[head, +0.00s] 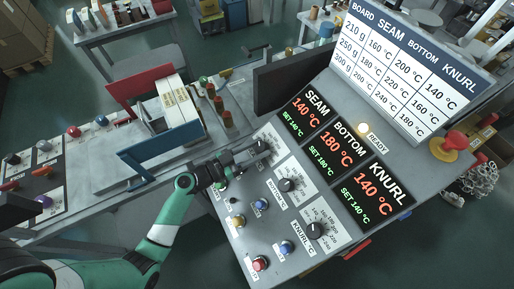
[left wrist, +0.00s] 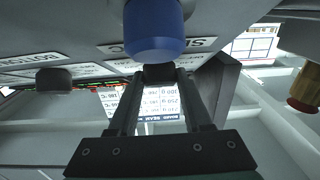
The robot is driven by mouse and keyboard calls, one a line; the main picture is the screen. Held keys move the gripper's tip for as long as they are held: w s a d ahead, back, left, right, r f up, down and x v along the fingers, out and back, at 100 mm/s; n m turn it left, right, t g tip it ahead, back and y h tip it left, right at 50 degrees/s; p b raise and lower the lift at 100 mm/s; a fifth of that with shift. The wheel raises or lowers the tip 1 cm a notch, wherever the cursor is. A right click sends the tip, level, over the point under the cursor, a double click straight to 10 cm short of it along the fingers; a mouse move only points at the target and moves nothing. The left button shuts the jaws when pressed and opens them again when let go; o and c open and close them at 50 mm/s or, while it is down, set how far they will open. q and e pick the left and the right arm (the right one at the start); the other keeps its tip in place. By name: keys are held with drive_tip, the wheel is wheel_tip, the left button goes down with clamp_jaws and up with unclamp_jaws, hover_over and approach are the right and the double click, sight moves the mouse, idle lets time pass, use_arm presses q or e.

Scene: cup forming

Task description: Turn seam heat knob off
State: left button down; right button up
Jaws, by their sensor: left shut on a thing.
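The control panel shows in the head view with SEAM, BOTTOM and KNURL displays. The SEAM display (head: 305,108) reads 140 °C with SET 140 °C. My left gripper (head: 258,150) is at the seam knob on the upper left of the panel and mostly hides it. In the left wrist view the dark seam knob (left wrist: 159,73) sits between the fingertips of my left gripper (left wrist: 158,78), which is shut on it. The knob's pointer is too hidden to read. My right gripper is not in view.
The bottom knob (head: 287,185) and knurl knob (head: 316,230) sit lower on the panel. A blue button (left wrist: 155,30) hangs close above my left gripper in the wrist view. A red emergency button (head: 454,140) is at the right. A temperature chart board (head: 405,75) stands behind.

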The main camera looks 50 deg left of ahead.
use_arm(q)
drive_tip(key=shift+d+n+y, duration=0.15)
drive_tip(key=shift+n+y, duration=0.75)
drive_tip(key=shift+d+r+n+y+p, duration=0.15)
drive_tip(key=shift+r+n+y+p, duration=0.1)
drive_tip(key=shift+n+y+p, duration=0.7)
drive_tip(key=shift+f+n+y+p, duration=0.15)
drive_tip(key=shift+n+y+p, duration=1.1)
drive_tip(key=shift+n+p, duration=0.15)
drive_tip(key=shift+f, duration=0.1)
drive_tip(key=shift+c, duration=1.7)
unclamp_jaws()
drive_tip(key=shift+s, duration=0.1)
